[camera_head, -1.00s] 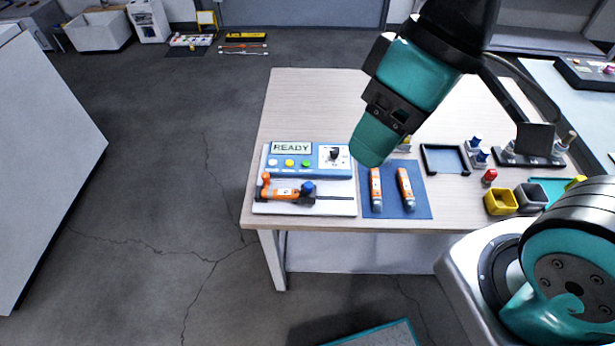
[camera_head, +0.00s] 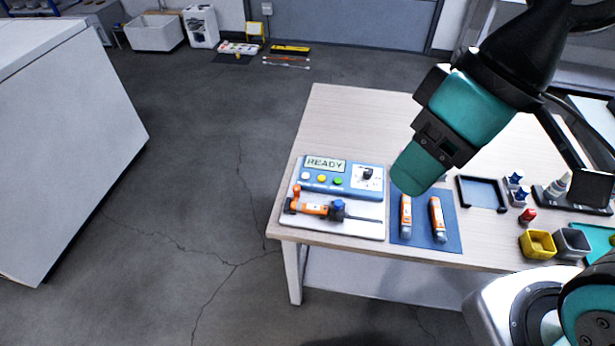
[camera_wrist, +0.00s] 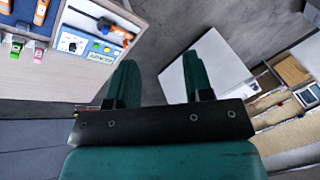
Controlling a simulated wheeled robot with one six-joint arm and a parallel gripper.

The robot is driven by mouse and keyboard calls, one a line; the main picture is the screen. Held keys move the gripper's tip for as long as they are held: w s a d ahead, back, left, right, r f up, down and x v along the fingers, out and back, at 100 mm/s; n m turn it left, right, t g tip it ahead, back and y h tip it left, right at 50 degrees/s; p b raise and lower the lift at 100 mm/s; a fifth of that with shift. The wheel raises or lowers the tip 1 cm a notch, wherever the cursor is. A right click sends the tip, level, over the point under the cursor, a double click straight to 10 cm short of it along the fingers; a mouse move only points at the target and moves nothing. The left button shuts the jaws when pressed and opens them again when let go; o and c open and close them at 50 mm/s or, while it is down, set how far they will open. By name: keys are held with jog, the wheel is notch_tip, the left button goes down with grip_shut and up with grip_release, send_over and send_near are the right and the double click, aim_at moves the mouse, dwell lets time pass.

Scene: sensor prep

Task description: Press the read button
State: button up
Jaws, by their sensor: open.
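A blue instrument panel (camera_head: 343,189) stands on the table. Its display (camera_head: 325,164) reads READY. Below the display are a white button (camera_head: 306,175), a yellow button (camera_head: 321,178) and a green button (camera_head: 338,181). Their labels are too small to read, so I cannot tell which is the read button. A black knob (camera_head: 367,173) is on the panel's right. My gripper (camera_head: 407,187) is above the table, just right of the panel in the head view, apart from the buttons. In the wrist view my gripper (camera_wrist: 159,60) is open and empty; the panel's display (camera_wrist: 100,56) shows at upper left.
An orange probe (camera_head: 315,209) lies on the white base in front of the panel. Two orange-and-grey tools (camera_head: 438,220) lie on a blue mat (camera_head: 420,234). Yellow (camera_head: 538,244) and grey bins stand further right. The table (camera_head: 335,115) behind the panel is clear.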

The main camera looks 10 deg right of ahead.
dwell(0.3)
grip_shut()
dwell(1.6)
